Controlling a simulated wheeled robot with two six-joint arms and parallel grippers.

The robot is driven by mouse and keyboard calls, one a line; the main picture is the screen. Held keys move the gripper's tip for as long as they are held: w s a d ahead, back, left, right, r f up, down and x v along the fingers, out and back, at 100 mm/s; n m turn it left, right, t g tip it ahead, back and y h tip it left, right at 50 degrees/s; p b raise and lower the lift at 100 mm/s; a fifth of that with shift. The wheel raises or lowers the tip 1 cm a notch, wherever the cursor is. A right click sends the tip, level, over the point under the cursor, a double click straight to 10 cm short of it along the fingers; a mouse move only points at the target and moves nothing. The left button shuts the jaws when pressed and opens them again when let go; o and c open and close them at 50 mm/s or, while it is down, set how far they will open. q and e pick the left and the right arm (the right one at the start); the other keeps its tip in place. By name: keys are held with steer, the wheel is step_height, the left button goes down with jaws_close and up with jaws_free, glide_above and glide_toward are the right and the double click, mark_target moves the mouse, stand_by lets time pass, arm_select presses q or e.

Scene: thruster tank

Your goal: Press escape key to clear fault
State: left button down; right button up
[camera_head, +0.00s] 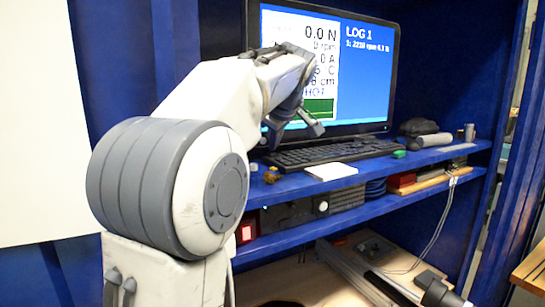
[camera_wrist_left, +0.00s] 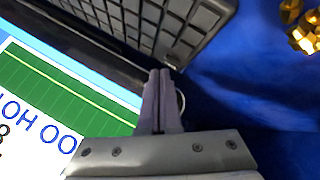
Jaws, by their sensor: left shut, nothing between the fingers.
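A black keyboard (camera_head: 325,152) lies on the blue shelf in front of the monitor (camera_head: 350,70). In the left wrist view the keyboard (camera_wrist_left: 165,25) runs along the top, with one corner close to my fingertips. I cannot make out the escape key's label. My left gripper (camera_head: 318,130) is in front of the lower left part of the screen, near the keyboard's left end. In the left wrist view my left gripper (camera_wrist_left: 160,75) is shut with its fingers together and nothing between them. The screen (camera_wrist_left: 50,100) shows a green graph and large text. My right gripper is not in view.
Small brass parts (camera_wrist_left: 302,30) lie beside the keyboard's left end. A lower shelf holds boxes and cables.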

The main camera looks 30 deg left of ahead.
arm_select(q)
steer(key=shift+f+b, duration=0.35)
steer(key=shift+f, duration=0.05)
stand_by(0.6)
steer(key=shift+r, duration=0.1)
steer(key=shift+r+p, duration=0.7)
steer(key=shift+p, duration=0.05)
steer(key=shift+r, duration=0.1)
step_height(320, 180, up, 5)
steer(key=p, duration=0.4)
stand_by(0.8)
